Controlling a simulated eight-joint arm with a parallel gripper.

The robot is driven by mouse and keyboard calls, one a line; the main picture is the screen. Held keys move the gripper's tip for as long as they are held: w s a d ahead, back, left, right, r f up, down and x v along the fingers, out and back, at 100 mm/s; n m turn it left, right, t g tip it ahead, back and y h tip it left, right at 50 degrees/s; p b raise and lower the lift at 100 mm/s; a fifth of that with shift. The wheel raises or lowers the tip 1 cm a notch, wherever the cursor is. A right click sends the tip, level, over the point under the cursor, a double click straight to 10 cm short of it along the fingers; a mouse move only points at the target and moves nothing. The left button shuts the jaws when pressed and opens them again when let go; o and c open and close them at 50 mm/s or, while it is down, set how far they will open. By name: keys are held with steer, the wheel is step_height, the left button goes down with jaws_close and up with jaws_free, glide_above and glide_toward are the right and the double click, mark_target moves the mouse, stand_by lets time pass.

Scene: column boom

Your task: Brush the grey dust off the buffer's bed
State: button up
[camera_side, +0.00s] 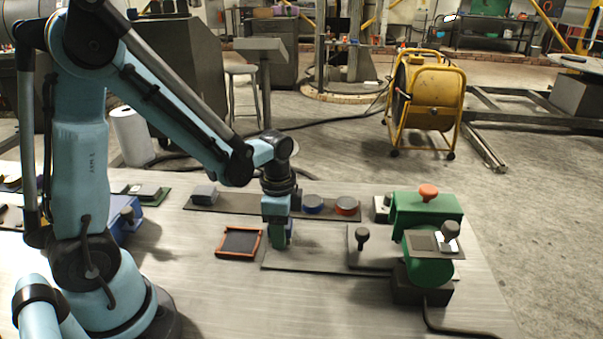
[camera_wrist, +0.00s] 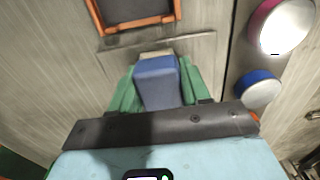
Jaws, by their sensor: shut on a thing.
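My gripper (camera_side: 279,243) points straight down over the left end of a flat grey plate on the bench. In the wrist view its green fingers (camera_wrist: 157,85) are shut on a blue block-shaped thing (camera_wrist: 158,78) with a greyish far end. I cannot tell for sure that it is the brush. The green buffer (camera_side: 427,215) stands at the right, with an orange knob (camera_side: 428,193) on top. A grey plate (camera_side: 424,242), perhaps its bed, sits on its front with a grey-white knobbed piece (camera_side: 449,238) on it. I cannot make out dust there.
An orange-rimmed tray with a dark inside (camera_side: 260,240) lies left of my gripper. A black-knobbed piece (camera_side: 362,240) stands between my gripper and the buffer.

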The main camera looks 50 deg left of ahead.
mark_target(297, 242)
steer(key=shift+w+d, duration=1.6)
steer(key=shift+w, duration=0.15)
steer(key=shift+w+d+f, duration=0.15)
steer(key=shift+w+d, duration=0.1)
steer(key=shift+w, duration=0.05)
steer(key=shift+w+d, duration=0.5)
steer(key=shift+d, duration=0.05)
steer(key=shift+w+d, duration=1.05)
steer(key=shift+a+f, duration=0.1)
steer(key=shift+f, duration=0.15)
steer(key=shift+s+a+r, duration=0.2)
steer(key=shift+s+a, duration=0.15)
steer(key=shift+s, duration=0.05)
steer(key=shift+s+a+f, duration=0.15)
steer(key=shift+s+a, duration=0.9)
steer(key=shift+s+a+r, duration=0.25)
steer(key=shift+s+a, duration=0.55)
steer(key=shift+a, duration=0.05)
steer(key=shift+s+a, duration=1.2)
steer(key=shift+s, duration=0.05)
steer(key=shift+r, duration=3.85)
